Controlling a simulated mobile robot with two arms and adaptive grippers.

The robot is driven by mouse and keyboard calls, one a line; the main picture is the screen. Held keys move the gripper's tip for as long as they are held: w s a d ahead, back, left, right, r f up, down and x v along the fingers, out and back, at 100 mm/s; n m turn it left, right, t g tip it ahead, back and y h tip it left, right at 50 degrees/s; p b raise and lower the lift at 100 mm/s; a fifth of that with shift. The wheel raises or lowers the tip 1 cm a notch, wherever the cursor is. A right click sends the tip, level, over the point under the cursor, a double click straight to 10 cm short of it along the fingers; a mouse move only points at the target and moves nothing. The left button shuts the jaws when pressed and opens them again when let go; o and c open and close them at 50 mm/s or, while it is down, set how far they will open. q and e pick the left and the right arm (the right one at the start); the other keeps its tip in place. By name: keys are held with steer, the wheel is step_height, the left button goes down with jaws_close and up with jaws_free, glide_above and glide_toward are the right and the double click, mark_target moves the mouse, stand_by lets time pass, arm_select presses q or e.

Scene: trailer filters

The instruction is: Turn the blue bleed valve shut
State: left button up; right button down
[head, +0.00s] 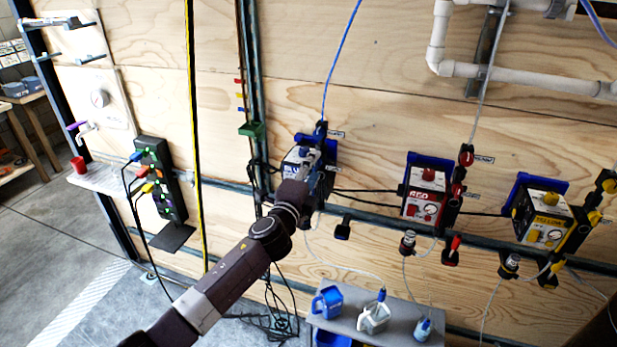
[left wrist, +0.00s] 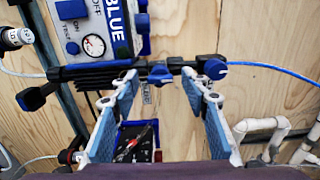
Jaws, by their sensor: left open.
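The blue filter unit (head: 296,158), with its label and gauge, hangs on the plywood wall in the head view, partly hidden by my left gripper (head: 318,165). In the left wrist view the unit (left wrist: 95,30) is at the upper left. A black pipe (left wrist: 100,70) with blue valve handles runs beside it. One small blue handle (left wrist: 160,73) shows between the open fingertips of my left gripper (left wrist: 160,82). A rounder blue knob (left wrist: 214,69) is just right of the right fingertip, near the blue hose. I cannot tell whether either finger touches a valve. My right gripper is not in view.
A red unit (head: 427,193) and a yellow unit (head: 543,213) hang to the right. A grey shelf (head: 352,322) with jugs is below. White pipes (head: 465,69) run at the upper right. A black panel (head: 160,180) stands at the left.

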arm_select(q)
steer(key=v, duration=1.2)
steer(key=s+a+f+n+g+y+b, duration=0.1)
steer(key=s+a+f+n+g+y, duration=0.2)
steer(key=f, duration=1.3)
steer(key=s+a+f+n+g+b, duration=0.2)
steer(key=s+a+f+n, duration=0.3)
steer(key=f, duration=1.1)
steer(key=s+a+f+n+g+y+b, duration=0.1)
steer(key=s+a+f+n+g+y, duration=0.3)
steer(key=f, duration=1.2)
steer(key=s+a+f+n+g+h+b, duration=0.1)
steer(key=s+a+f, duration=0.2)
steer(key=s+f, duration=0.6)
steer(key=s+a+f+n+g+h+b, duration=0.1)
steer(key=s+a+f+n+g, duration=0.1)
steer(key=s+f, duration=0.7)
steer(key=s+f+n+g, duration=0.1)
steer(key=s+f, duration=0.1)
steer(key=s, duration=0.7)
steer(key=s+a+f+n+g+b, duration=0.1)
steer(key=s+f+n, duration=0.1)
steer(key=s, duration=0.8)
steer(key=s+a+f+n+g, duration=0.1)
steer(key=s+f, duration=0.3)
steer(key=s, duration=0.6)
steer(key=shift+g+y+b, duration=0.3)
steer(key=shift+g+b, duration=0.1)
steer(key=shift+g, duration=0.2)
